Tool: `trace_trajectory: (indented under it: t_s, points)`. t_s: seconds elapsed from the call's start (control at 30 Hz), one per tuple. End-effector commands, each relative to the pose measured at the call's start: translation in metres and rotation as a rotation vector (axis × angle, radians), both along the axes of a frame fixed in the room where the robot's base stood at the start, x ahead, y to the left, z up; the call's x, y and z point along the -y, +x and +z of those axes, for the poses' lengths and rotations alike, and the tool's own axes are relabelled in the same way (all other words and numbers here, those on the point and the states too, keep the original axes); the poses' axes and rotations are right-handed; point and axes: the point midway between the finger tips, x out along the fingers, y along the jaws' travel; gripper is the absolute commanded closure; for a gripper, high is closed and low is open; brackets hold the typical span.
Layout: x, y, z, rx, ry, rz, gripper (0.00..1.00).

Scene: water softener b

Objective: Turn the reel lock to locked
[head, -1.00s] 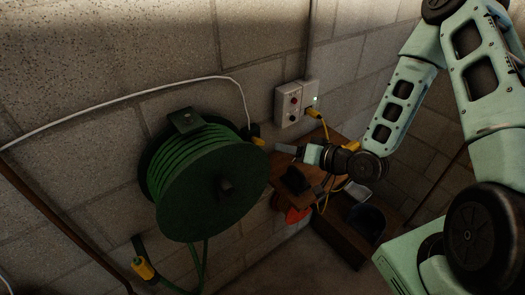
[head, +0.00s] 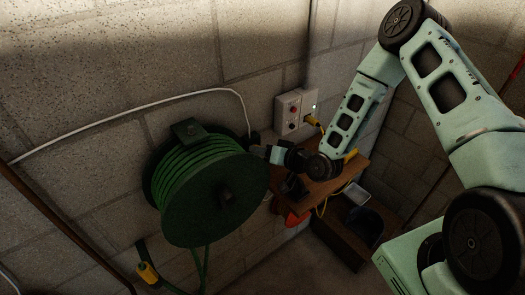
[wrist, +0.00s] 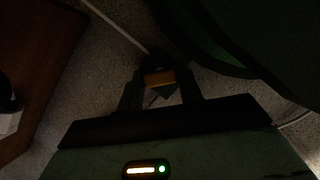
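My gripper (head: 268,152) is at the reel's right edge and hides that part in the head view. In the wrist view my fingers (wrist: 160,88) are apart, with the yellow part between their tips. Contact cannot be told.
A wall outlet box (head: 292,110) is above right of my gripper. A wooden shelf (head: 340,178) with dark items lies right of it. A white hose (head: 130,99) runs along the wall to behind the reel. A yellow-ended fitting (head: 147,271) hangs lower left.

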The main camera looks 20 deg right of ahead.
Motion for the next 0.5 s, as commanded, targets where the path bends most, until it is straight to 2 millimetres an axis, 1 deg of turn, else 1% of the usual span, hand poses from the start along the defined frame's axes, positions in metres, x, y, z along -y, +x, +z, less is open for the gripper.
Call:
trace_trajectory:
  t_s: [0.03,0.07,0.33,0.5]
  points:
    - [0.0002,0.0000,0.0000,0.000,0.000,0.000,0.82]
    - [0.0003,-0.0001,0.0000,0.000,0.000,0.000,0.87]
    - [0.0008,-0.0001,-0.0010,-0.005,0.015,-0.001,0.86]
    - [0.0016,0.0000,-0.0033,-0.023,0.070,-0.002,0.86]
